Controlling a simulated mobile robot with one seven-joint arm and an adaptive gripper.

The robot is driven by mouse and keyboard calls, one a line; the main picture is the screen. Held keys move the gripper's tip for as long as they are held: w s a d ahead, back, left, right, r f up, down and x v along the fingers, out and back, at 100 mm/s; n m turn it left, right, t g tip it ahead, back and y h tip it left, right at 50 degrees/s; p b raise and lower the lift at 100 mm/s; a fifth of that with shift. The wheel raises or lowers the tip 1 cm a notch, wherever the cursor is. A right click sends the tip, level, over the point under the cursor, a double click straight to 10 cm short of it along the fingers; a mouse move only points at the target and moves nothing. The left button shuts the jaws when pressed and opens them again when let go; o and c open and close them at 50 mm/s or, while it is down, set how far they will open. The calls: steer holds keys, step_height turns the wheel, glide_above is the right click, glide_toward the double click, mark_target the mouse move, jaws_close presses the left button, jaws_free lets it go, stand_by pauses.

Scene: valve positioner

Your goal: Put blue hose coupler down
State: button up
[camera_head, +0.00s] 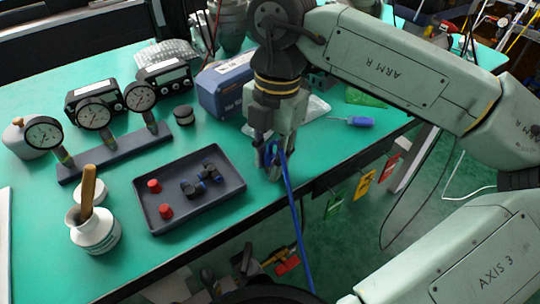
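My gripper (270,163) points down near the front edge of the green bench, just right of the dark tray. A blue hose (294,220) runs from between its fingers down over the bench edge. The blue hose coupler itself is mostly hidden by the fingers; a bit of blue shows between them. The fingers look closed around the hose end, close to the bench top. Whether it touches the bench I cannot tell.
The dark tray (228,195) holds two red caps (154,186) and several black-and-blue fittings (208,173). Gauges on a stand (115,152) and a white pot with a brush (93,230) are left. A blue case (222,90) stands behind my gripper.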

steer(key=shift+o, duration=1.2)
steer(key=shift+r, duration=0.2)
step_height(320, 180, up, 12)
steer(key=w, duration=0.1)
steer(key=shift+d+p, duration=0.3)
steer(key=shift+d, duration=0.1)
steer(key=shift+f, duration=0.1)
stand_by(0.3)
